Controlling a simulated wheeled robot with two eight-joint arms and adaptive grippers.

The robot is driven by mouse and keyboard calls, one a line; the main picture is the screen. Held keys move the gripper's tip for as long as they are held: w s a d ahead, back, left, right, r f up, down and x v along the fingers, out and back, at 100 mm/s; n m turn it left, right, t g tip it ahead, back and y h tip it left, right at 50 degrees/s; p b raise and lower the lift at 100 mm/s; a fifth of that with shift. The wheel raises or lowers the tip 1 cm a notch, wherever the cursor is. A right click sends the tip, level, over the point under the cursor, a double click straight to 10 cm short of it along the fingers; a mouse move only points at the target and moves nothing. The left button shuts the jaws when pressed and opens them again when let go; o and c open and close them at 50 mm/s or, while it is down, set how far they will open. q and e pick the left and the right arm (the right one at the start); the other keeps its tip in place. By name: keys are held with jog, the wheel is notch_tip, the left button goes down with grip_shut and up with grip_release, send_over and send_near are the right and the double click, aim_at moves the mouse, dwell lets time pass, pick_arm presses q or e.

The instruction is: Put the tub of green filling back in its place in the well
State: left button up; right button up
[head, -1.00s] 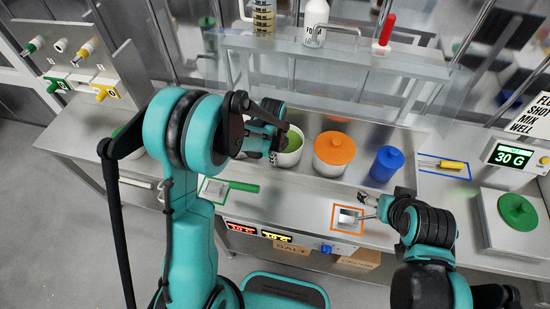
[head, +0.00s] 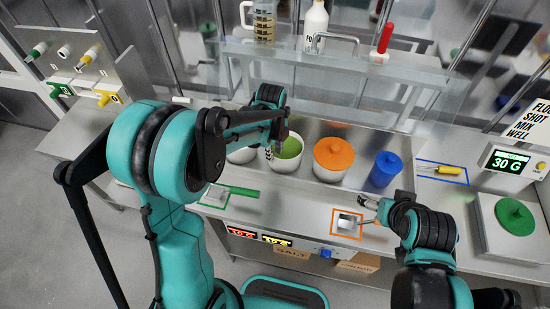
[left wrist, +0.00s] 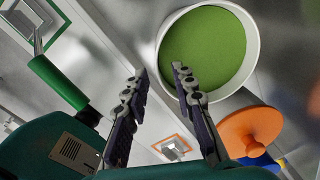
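The tub of green filling (head: 288,164) is a white open round tub. It stands upright in the steel well (head: 345,131), between a white tub (head: 241,156) and the orange-lidded tub (head: 334,159). It also shows in the left wrist view (left wrist: 208,48). My left gripper (head: 274,150) is at its left rim in the head view. In the left wrist view its fingers (left wrist: 160,72) are spread with nothing between them. One fingertip overlaps the tub's rim; I cannot tell whether it touches. My right gripper (head: 372,208) is beside a metal scoop (head: 347,222); its grip is unclear.
A blue-lidded tub (head: 384,169) stands right of the orange one. A green-handled tool (head: 240,192) lies on the front counter, and a yellow-handled tool (head: 449,170) lies at right. A green lid (head: 516,215) rests on the scale (head: 492,225). A shelf (head: 340,57) runs behind the well.

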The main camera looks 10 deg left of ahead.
pick_arm(q)
jog(key=s+a+r+n+t, duration=0.1)
jog(key=s+r+n, duration=0.25)
jog(key=r, duration=0.25)
jog(key=s+a+r+n+t, duration=0.1)
jog(key=s+r+n+t, duration=0.15)
jog(key=r+n, duration=0.25)
jog(key=s+a+r+n+t, duration=0.1)
jog(key=s+a+n+t, duration=0.1)
jog(key=s+n, duration=0.9)
jog(key=n+t, duration=0.1)
jog(key=n, duration=0.2)
jog(key=shift+r+p, duration=0.3)
jog(key=shift+r, duration=0.1)
notch_tip(320, 180, down, 12)
jog(key=b, duration=1.2)
jog(key=shift+f, duration=0.2)
jog(key=shift+r, duration=0.25)
